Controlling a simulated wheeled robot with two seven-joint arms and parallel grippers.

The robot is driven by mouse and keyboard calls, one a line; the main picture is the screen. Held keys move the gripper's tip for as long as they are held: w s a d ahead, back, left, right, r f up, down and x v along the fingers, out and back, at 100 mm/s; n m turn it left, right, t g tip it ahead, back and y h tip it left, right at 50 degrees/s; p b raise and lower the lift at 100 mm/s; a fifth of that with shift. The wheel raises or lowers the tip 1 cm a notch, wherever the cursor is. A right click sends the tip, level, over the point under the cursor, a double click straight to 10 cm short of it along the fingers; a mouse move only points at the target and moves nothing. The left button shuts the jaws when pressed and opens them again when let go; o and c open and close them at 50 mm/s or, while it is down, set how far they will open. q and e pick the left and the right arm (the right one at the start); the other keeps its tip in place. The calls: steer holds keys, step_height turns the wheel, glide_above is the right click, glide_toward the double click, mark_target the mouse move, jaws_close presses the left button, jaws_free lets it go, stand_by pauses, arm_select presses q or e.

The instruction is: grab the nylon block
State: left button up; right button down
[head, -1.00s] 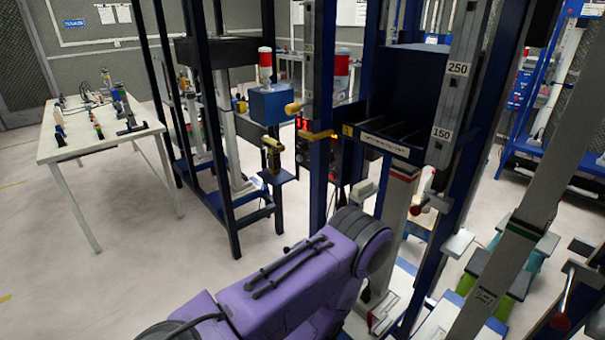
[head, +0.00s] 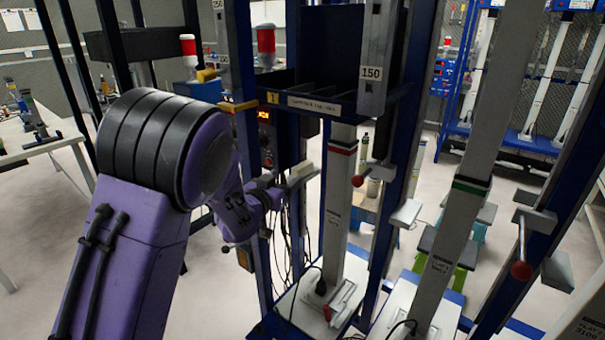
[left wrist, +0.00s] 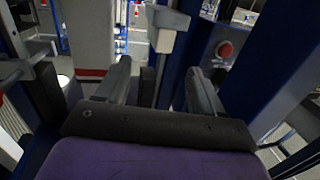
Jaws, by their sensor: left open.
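My left gripper (head: 278,190) is at the end of the purple arm, beside the blue frame of the nearest test rig. In the left wrist view its two grey fingers (left wrist: 160,88) are apart, with nothing clamped between them. A pale block (left wrist: 168,18) on a narrow upright piece shows just beyond and between the fingertips. A pale block (head: 301,172) also shows right by the gripper in the head view. It looks like the nylon block, but I cannot tell for certain. My right gripper is out of view.
Blue rig posts (head: 245,130) stand close to the gripper. A dark-blue tray with compartments (head: 315,104) is above it. A grey column (head: 338,200) stands to its right, and hanging cables (head: 285,240) are below. A white table (head: 40,146) is at the left.

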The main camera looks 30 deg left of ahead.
mark_target(296, 171)
arm_select(q)
steer(key=w, duration=0.5)
steer(key=w+p, duration=0.1)
steer(key=w, duration=0.2)
steer(key=shift+a+f, duration=0.25)
steer(key=shift+a, duration=0.15)
steer(key=shift+w+a+f, duration=0.1)
steer(key=shift+w+f, duration=0.05)
steer(key=shift+w, duration=0.2)
steer(key=shift+s, duration=0.1)
steer(key=c, duration=1.3)
